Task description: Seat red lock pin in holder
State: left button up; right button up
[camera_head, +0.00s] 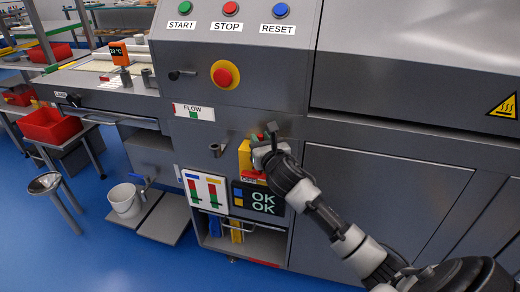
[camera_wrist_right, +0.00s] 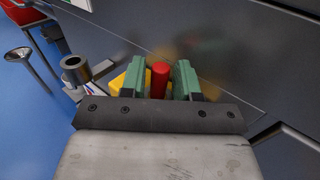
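The red lock pin (camera_wrist_right: 159,80) is upright between the green fingers of my right gripper (camera_wrist_right: 160,84) in the right wrist view. The fingers look closed on its sides. In the head view my right gripper (camera_head: 262,150) is at the machine front, beside a yellow block (camera_head: 245,160); the pin is mostly hidden there. The yellow block also shows partly behind the fingers in the wrist view (camera_wrist_right: 119,82). A grey open-topped cup (camera_head: 216,149), which looks like the holder, sticks out from the panel left of the gripper. It also shows in the wrist view (camera_wrist_right: 75,70), apart from the pin. My left gripper is out of view.
A dark OK display (camera_head: 258,199) and a white chart panel (camera_head: 205,189) are below the gripper. The red stop button (camera_head: 225,75) is above. A white bucket (camera_head: 125,200) and a round-topped stand (camera_head: 45,183) are on the blue floor at left.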

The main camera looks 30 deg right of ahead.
jog(key=shift+w, duration=0.35)
jog(key=shift+d, duration=0.1)
jog(key=c, duration=0.5)
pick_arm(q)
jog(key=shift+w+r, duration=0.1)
pick_arm(e)
grip_shut()
jog(key=shift+r, duration=0.1)
